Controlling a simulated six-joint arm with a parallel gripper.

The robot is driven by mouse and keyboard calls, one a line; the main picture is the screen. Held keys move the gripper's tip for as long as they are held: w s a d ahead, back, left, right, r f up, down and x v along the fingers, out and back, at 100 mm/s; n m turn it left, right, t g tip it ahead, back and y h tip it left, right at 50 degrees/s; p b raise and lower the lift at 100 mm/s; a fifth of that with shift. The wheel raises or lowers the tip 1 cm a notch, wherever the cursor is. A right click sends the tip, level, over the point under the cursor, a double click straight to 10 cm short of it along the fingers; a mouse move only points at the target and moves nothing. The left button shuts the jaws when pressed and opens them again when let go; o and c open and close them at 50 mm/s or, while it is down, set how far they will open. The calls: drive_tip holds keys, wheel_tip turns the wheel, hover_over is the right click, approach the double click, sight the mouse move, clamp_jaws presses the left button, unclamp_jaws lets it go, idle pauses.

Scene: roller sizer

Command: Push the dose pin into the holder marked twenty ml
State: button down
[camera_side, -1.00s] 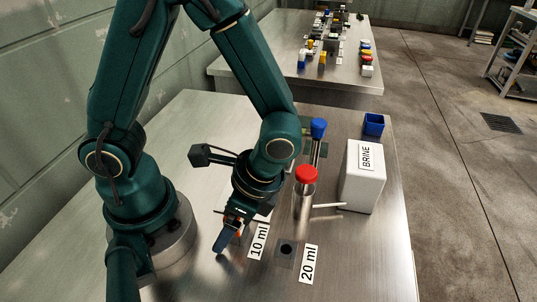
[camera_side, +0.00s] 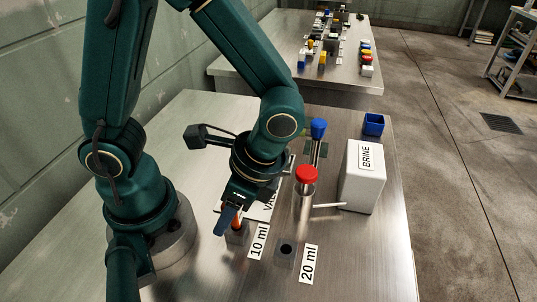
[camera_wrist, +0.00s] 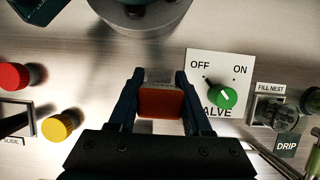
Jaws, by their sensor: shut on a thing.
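My gripper (camera_side: 230,220) is shut on the orange dose pin (camera_side: 238,222), seen from above as an orange-red block (camera_wrist: 160,103) between the fingers in the wrist view. In the side view the pin is right at the grey holder by the 10 ml label (camera_side: 258,242); whether its lower end is still in that holder is hidden. The 20 ml holder (camera_side: 279,258) is a grey square block with an open, empty dark hole, to the right of my gripper beside the 20 ml label (camera_side: 309,264).
A red-capped cylinder (camera_side: 307,175) with a side rod stands behind the 20 ml holder. The white BRINE box (camera_side: 364,185) and blue bin (camera_side: 374,124) are at the right. The wrist view shows a green valve knob (camera_wrist: 223,97) and a yellow knob (camera_wrist: 57,128). The front right tabletop is clear.

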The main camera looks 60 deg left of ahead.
drive_tip(key=a+r, duration=0.8)
drive_tip(key=a, duration=0.3)
drive_tip(key=shift+a, duration=0.4)
drive_tip(key=w+d+r+n, duration=0.1)
drive_tip(key=w+d+n, duration=0.2)
drive_tip(key=w+d, duration=0.55)
drive_tip(key=s+d+f+m, duration=0.2)
drive_tip(key=s+d+m, duration=0.1)
drive_tip(key=d, duration=0.8)
drive_tip(key=shift+s+f, duration=0.15)
drive_tip(key=shift+s, duration=0.15)
drive_tip(key=shift+f, duration=2.9)
